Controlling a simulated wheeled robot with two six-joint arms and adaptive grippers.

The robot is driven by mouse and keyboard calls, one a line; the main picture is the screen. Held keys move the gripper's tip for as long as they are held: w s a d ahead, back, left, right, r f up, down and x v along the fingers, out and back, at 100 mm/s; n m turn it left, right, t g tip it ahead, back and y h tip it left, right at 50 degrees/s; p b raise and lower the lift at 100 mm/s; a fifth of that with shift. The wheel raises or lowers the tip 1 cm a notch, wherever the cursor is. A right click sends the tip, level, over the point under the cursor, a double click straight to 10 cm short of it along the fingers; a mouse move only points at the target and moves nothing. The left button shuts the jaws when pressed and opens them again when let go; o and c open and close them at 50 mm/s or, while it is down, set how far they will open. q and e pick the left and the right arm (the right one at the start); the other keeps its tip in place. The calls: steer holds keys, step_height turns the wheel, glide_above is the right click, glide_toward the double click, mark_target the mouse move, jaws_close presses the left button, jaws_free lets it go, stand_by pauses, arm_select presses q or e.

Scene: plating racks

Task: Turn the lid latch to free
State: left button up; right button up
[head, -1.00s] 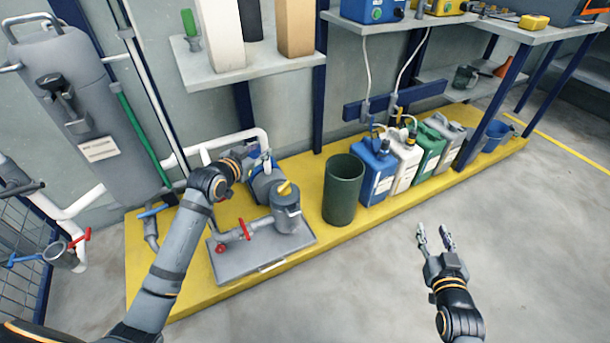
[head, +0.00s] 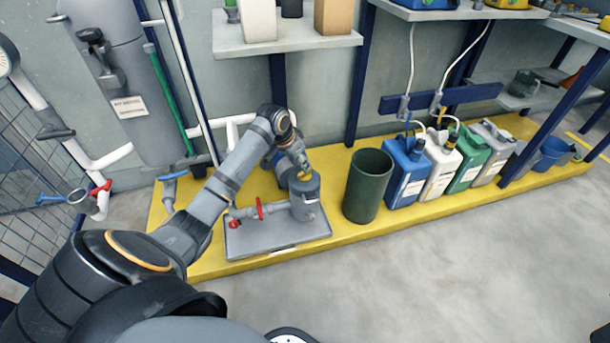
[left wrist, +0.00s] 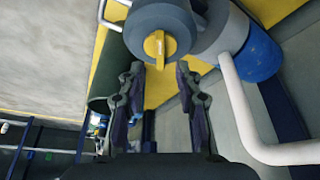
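The lid latch is a yellow bar-shaped knob (left wrist: 158,46) on the round grey lid of a grey canister (head: 304,202). In the left wrist view it sits just past my fingertips, roughly centred between them. My left gripper (left wrist: 159,72) is open, with one finger to each side of the latch line and nothing between them. I see no contact with the latch. In the head view my left wrist is over the canister and hides most of the latch; a bit of yellow shows below it. My right gripper is not in view.
The canister stands on a grey tray (head: 255,246) with a red-handled valve (head: 260,208), on a yellow platform (head: 345,232). A dark green bin (head: 367,187) stands right of it, then several jugs (head: 405,175). A white pipe (left wrist: 245,120) runs near my left gripper.

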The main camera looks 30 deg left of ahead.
arm_select(q)
steer(key=b+x, duration=0.2)
steer(key=x, duration=0.3)
jaws_close()
